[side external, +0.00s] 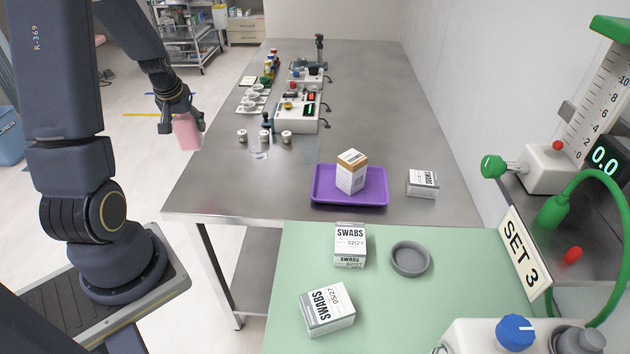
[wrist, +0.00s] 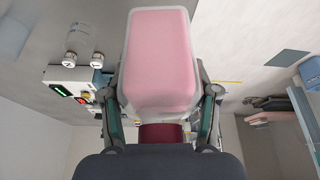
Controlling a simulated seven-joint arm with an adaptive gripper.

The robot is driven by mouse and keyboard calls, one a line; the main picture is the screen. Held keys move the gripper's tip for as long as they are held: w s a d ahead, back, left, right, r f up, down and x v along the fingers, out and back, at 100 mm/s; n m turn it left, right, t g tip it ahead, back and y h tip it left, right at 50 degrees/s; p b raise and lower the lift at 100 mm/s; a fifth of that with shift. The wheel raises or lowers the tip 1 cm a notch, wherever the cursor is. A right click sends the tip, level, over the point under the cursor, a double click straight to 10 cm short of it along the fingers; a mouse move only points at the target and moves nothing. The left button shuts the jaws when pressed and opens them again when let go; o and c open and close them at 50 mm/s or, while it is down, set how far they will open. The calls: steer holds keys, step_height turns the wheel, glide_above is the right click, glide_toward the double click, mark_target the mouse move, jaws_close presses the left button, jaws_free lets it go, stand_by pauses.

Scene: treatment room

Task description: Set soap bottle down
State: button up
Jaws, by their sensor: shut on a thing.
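The soap bottle (side external: 186,132) is pink and hangs below my gripper (side external: 181,116) in the side external view, to the left of the steel table's left edge. It looks roughly upright and is clear of any surface in the picture. In the wrist view the pink bottle (wrist: 158,62) fills the middle, with a dark red part (wrist: 160,133) nearer the camera. The two fingers of my gripper (wrist: 160,110) are on either side of it, shut on it. The bottle hides much of what lies behind it.
A green mat (side external: 400,320) carries two swabs boxes and a grey ring dish (side external: 410,259). The table's right middle is free.

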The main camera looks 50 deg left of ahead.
steer(key=w+a+f, duration=0.2)
steer(key=f, duration=0.1)
steer(key=w+a+f, duration=0.3)
steer(key=f, duration=0.1)
steer(key=w+a+f, duration=0.2)
steer(key=w+f, duration=0.1)
steer(key=shift+w+a+f, duration=0.25)
steer(key=shift+a+f, duration=0.05)
steer(key=shift+f, duration=0.4)
steer(key=shift+f, duration=0.2)
steer(key=o, duration=1.5)
